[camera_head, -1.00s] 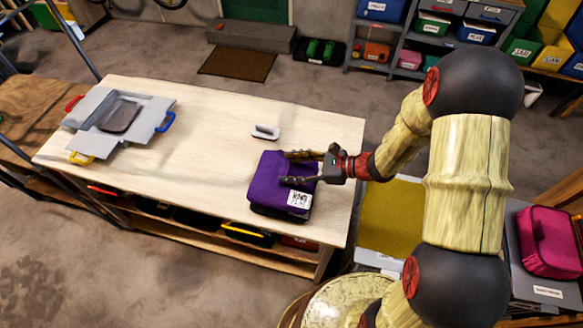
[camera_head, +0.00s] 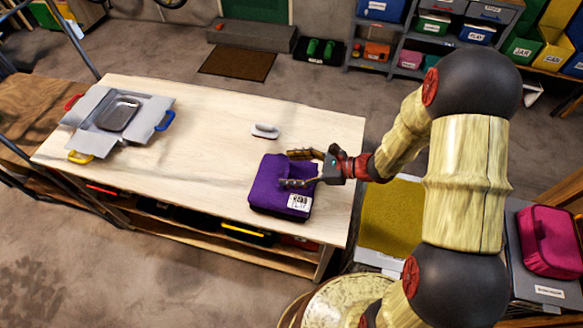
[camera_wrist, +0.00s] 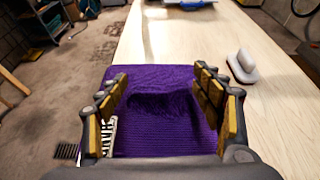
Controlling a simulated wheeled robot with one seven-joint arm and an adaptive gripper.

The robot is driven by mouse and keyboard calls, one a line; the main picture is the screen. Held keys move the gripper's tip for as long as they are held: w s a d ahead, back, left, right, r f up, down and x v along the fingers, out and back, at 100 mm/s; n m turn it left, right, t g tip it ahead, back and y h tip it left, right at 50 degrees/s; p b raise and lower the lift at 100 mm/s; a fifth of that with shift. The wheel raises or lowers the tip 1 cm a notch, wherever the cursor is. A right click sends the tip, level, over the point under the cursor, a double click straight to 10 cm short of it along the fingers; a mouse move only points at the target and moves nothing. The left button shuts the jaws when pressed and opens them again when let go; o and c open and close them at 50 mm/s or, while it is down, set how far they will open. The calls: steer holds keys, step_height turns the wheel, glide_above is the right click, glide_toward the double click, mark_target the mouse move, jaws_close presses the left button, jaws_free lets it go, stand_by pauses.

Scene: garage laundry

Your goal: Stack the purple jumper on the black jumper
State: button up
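The folded purple jumper (camera_head: 281,183) lies near the right end of the wooden table, with a white label on its front side. It rests on a black layer, which shows as a thin dark edge (camera_head: 270,212) below it; I take this for the black jumper, mostly hidden. My gripper (camera_head: 302,169) is open just above the purple jumper's right part. In the wrist view the fingers (camera_wrist: 160,100) are spread wide over the purple jumper (camera_wrist: 160,82), with nothing between them. I cannot tell whether the fingertips touch the cloth.
A white-handled tool (camera_head: 265,131) lies on the table (camera_head: 200,135) behind the jumpers. A grey folding board (camera_head: 90,115) with coloured handles lies at the left end. A pink folded bundle (camera_head: 548,240) sits on a surface at far right. The table's middle is clear.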

steer(key=shift+o, duration=0.2)
steer(key=shift+r, duration=0.25)
steer(key=r+p+v, duration=0.1)
steer(key=p+v, duration=0.1)
steer(key=v, duration=1)
steer(key=s+a+r+n+g+h, duration=0.3)
steer(key=s+r+n+g+h, duration=0.15)
steer(key=s+r+n, duration=0.65)
steer(key=s+d+r+n+t+h, duration=0.5)
steer(key=r+n+h, duration=0.3)
steer(key=r+n, duration=0.2)
steer(key=shift+d+n, duration=0.5)
steer(key=shift+d, duration=0.4)
steer(key=shift+s+t, duration=0.1)
steer(key=shift+t, duration=0.15)
